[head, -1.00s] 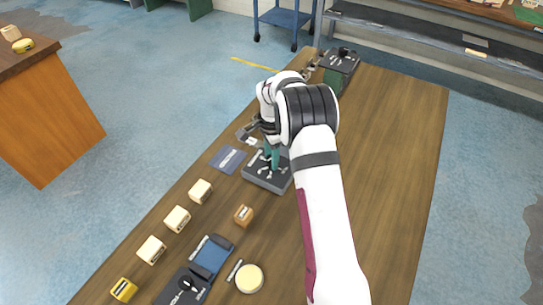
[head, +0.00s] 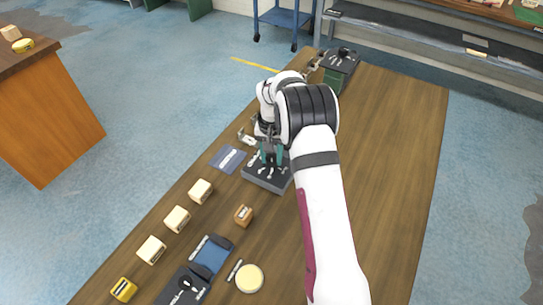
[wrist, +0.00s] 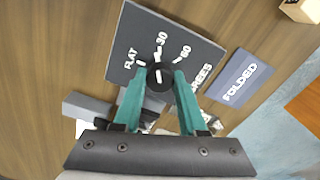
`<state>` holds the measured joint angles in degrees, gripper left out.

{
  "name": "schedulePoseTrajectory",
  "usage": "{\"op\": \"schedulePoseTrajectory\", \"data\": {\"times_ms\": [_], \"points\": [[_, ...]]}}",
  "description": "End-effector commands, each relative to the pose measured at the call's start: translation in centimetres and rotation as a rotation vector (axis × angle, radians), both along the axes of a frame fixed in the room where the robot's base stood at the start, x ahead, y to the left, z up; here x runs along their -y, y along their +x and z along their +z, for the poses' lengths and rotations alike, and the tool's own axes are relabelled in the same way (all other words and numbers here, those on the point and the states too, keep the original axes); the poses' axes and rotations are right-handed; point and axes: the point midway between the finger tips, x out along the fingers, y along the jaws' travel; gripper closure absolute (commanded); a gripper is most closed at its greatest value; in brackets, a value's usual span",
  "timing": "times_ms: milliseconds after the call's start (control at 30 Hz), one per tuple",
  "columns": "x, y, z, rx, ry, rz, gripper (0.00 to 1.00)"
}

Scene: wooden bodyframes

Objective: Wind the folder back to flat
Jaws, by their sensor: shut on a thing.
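A dark dial box (head: 266,180) stands on the bench, left of my arm. Its top (wrist: 180,30) reads FLAT, 30, 60 and DEGREES in the wrist view. My gripper (head: 271,155) points down over it. Its teal fingers (wrist: 160,80) are shut on the round black knob (wrist: 160,83), one on each side. The white line on the knob seems to point toward the 30 tick, clear of FLAT. A blue card marked FOLDED (wrist: 241,77) lies beside the box; it also shows in the head view (head: 228,158). Metal parts (head: 246,137) behind the box are partly hidden by my gripper.
Several cream blocks (head: 177,218) line the left bench edge. A small orange-brown block (head: 243,215), a round cream disc (head: 249,278) and a blue-panelled unit (head: 212,254) are nearer. Another dark unit (head: 341,59) stands at the far end. The bench's right side is clear.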

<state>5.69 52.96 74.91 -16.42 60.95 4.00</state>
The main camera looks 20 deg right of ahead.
Motion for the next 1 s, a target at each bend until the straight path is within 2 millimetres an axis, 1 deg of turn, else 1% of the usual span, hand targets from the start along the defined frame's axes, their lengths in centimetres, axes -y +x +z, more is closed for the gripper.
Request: {"op": "schedulePoseTrajectory", "data": {"times_ms": [600,800,1000], "points": [[-0.01,-0.07,0.05,-0.002,0.002,0.574,1.0],[0.0,-0.08,0.05,-0.002,0.002,0.738,1.0],[0.01,-0.08,0.05,-0.002,0.002,0.865,1.0]]}}
